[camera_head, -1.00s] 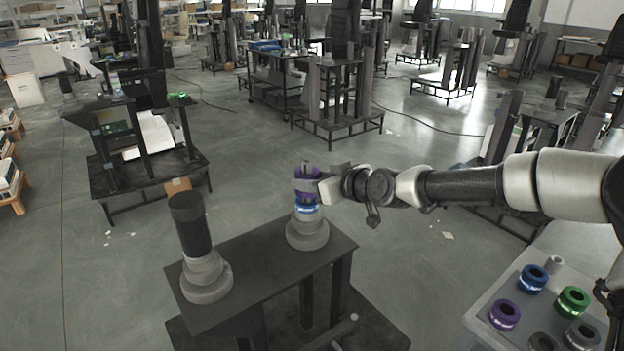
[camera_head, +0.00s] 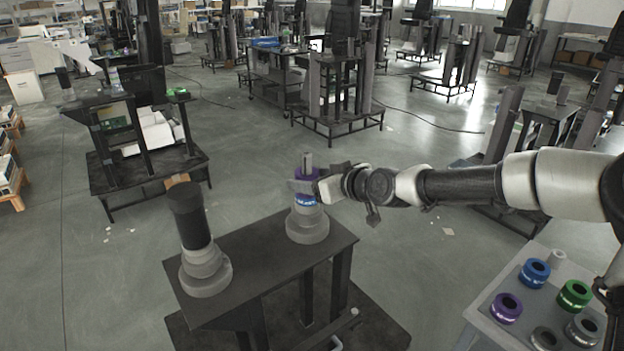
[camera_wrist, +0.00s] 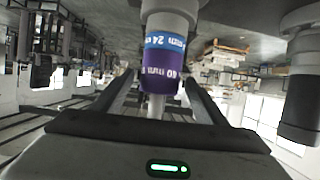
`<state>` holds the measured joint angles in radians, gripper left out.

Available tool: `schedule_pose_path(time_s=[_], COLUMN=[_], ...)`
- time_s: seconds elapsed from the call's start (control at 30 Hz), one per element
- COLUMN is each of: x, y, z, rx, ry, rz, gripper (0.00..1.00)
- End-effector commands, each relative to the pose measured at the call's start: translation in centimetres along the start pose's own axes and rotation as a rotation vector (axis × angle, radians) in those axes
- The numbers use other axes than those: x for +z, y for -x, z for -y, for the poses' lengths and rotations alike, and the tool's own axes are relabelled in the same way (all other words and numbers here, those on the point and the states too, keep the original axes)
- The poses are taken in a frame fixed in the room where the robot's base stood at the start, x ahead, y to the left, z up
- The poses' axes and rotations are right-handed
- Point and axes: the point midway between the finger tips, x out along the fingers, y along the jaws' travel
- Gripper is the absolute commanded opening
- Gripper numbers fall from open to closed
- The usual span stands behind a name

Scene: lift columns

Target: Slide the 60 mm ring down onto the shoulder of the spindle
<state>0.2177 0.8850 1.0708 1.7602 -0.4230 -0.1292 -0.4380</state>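The spindle (camera_head: 307,228) stands upright on the dark bench, grey with a wide stepped foot. A blue ring (camera_head: 306,200) sits around it; in the wrist view this blue ring (camera_wrist: 165,42) is marked 24 mm. A purple ring (camera_wrist: 161,72) is around the shaft right against the blue ring, with a partly legible "mm" label. The grey shaft tip (camera_head: 307,161) sticks out above. The wrist view shows this upside down.
A second column with a black top (camera_head: 189,215) stands left on the same bench (camera_head: 250,262). A grey tray (camera_head: 484,315) at lower right holds purple, blue, green and grey rings.

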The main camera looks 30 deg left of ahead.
Motion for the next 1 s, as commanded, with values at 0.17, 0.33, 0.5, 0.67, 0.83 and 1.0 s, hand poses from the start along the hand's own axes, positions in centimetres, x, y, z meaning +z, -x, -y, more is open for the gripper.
schedule_pose_path(time_s=[0.17, 0.33, 0.5, 0.67, 0.83, 1.0], x=[0.2, 0.1, 0.0, 0.0, -0.1, 0.0], y=[0.0, 1.4, 5.0, 9.0, 12.8, 15.7], z=[0.0, -0.1, -0.2, -0.2, -0.2, -0.1], rx=[-0.001, 0.001, 0.004, 0.004, 0.003, 0.002], ry=[-0.001, -0.002, -0.001, -0.001, -0.003, -0.003], rz=[0.004, 0.003, 0.002, 0.002, 0.001, 0.002], gripper=[0.66, 0.66, 0.66, 0.66, 0.66, 0.66])
